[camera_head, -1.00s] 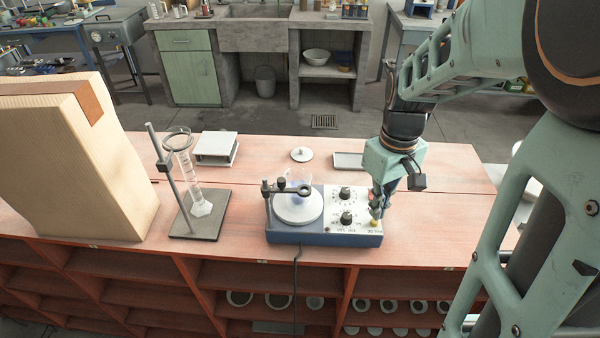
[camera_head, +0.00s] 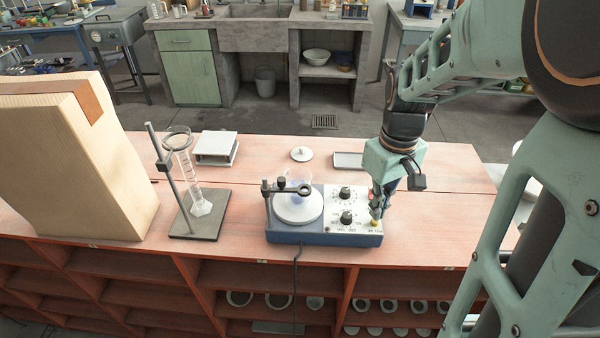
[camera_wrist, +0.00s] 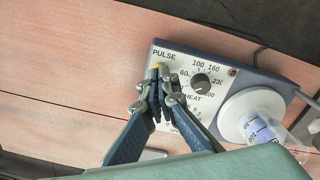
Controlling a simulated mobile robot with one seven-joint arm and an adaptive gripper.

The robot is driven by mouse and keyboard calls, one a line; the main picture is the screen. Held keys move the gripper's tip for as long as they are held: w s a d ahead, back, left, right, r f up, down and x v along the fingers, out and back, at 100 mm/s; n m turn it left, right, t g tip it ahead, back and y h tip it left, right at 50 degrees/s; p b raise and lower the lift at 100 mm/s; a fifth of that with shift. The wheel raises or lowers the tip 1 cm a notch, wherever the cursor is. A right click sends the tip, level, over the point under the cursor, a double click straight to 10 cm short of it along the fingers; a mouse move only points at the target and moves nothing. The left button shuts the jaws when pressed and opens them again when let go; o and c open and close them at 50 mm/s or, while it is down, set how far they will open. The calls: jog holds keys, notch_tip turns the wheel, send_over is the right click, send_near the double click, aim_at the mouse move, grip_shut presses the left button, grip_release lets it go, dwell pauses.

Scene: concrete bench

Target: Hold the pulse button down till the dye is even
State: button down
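The blue-sided stirrer (camera_head: 325,238) with a white panel stands on the bench. Its yellow pulse button (camera_wrist: 159,66) shows by the word PULSE in the wrist view, partly covered by my fingertips. The button also shows at the panel's front right corner (camera_head: 374,222). My gripper (camera_wrist: 157,84) points down at the button with its fingers together and nothing visible between them. In the head view my gripper (camera_head: 377,210) is over that corner. I cannot tell whether the button is pressed. A clear beaker (camera_head: 299,181) with bluish contents stands on the round white plate (camera_head: 297,209); the dye's evenness is unclear.
A clamp rod (camera_head: 268,205) stands at the stirrer's left. A small white lid (camera_head: 301,154) and a grey tray (camera_head: 348,161) lie behind. The bench is clear right of the stirrer.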

jog(key=shift+f+b, duration=0.75)
jog(key=shift+f, duration=0.35)
jog(key=shift+r, duration=0.1)
dwell(3.2)
notch_tip(320, 180, up, 6)
jog(key=p, duration=0.5)
